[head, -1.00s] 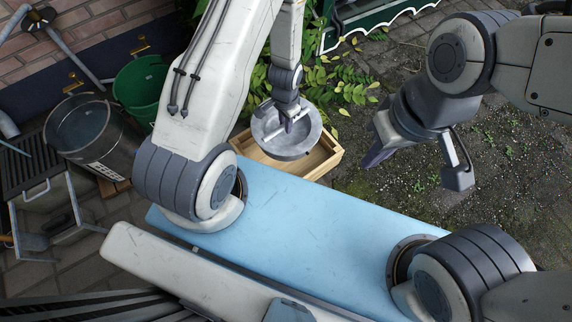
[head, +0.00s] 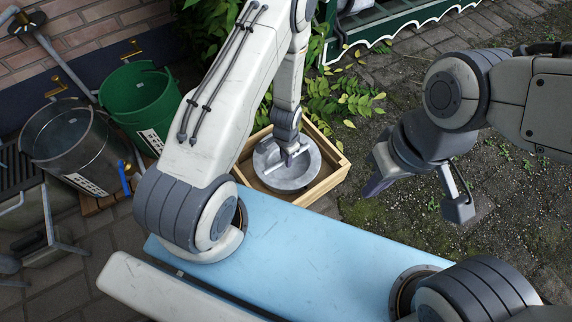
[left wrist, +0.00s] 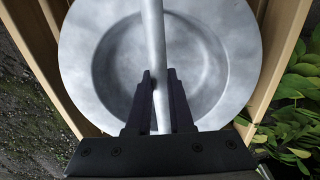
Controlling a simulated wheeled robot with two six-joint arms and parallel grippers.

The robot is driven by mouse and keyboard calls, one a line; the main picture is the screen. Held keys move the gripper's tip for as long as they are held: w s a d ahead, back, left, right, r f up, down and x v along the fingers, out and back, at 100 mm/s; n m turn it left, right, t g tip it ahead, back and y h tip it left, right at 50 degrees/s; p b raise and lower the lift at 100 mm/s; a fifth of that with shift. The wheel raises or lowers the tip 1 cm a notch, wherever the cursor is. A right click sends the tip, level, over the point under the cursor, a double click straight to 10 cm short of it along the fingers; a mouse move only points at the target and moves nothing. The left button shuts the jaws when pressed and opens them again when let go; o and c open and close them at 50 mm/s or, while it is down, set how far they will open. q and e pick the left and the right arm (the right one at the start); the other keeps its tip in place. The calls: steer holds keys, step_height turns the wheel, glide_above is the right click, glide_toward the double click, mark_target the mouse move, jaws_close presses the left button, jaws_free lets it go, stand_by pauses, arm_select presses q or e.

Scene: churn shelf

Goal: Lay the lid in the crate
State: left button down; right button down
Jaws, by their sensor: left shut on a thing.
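The lid (head: 287,180) is a round grey metal disc with a raised rim and a bar handle across it. My left gripper (head: 293,151) is shut on the bar handle, and the left wrist view shows its two dark fingers (left wrist: 160,100) on either side of the bar. The wooden crate (head: 327,185) is around the lid, with its walls on both sides of it in the left wrist view. Whether the lid touches the crate floor cannot be told. My right gripper (head: 415,200) is empty with its fingers spread apart, over the ground to the right.
Leafy plants (head: 345,90) grow just behind the crate. A green planter with white scalloped trim (head: 400,28) is at the back. The mossy ground on the right is open.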

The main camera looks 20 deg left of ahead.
arm_select(q)
step_height(320, 180, down, 3)
steer(key=shift+r+b, duration=0.2)
steer(key=shift+b, duration=0.45)
steer(key=shift+r, duration=0.1)
steer(key=c, duration=1.2)
jaws_free()
steer(key=shift+f, duration=0.25)
steer(key=o, duration=0.4)
steer(key=shift+r, duration=0.2)
